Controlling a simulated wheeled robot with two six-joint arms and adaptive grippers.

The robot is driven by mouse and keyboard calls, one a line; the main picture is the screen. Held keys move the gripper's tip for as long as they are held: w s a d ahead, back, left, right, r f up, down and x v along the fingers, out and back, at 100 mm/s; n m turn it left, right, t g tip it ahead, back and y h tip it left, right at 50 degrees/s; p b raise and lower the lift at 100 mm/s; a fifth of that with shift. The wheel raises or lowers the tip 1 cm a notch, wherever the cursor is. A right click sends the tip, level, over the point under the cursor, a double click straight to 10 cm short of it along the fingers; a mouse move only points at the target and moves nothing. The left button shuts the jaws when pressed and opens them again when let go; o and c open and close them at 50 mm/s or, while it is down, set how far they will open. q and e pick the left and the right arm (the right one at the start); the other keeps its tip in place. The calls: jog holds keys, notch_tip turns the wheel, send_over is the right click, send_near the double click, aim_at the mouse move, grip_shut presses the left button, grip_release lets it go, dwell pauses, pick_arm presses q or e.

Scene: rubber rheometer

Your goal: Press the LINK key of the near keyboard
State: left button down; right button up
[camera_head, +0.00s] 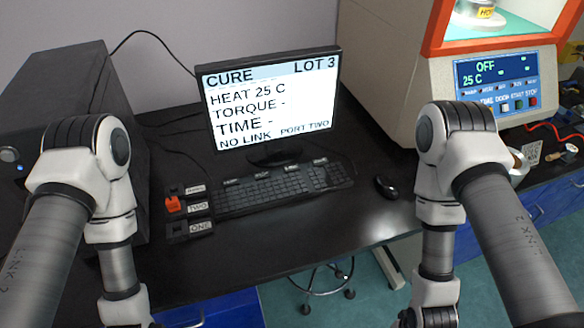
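A black keyboard (282,190) lies on the dark bench in front of the monitor. Several small dark labels run along its back edge; their words are too small to read, so I cannot tell which is LINK. The monitor (270,105) reads CURE, LOT 3, HEAT 25 C, TORQUE -, TIME -, NO LINK, PORT TWO. My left arm reaches down at the left and my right arm reaches down right of the keyboard. Both run off the bottom edge, so neither gripper shows. Nothing of mine touches the keyboard.
Left of the keyboard are port blocks labelled TWO (198,208) and ONE (201,227), plus a third with an unclear label. A red plug (172,204) sits beside TWO. A mouse (386,187) lies right. A dark computer tower (60,100) and the rheometer panel (497,80), reading OFF, flank the bench.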

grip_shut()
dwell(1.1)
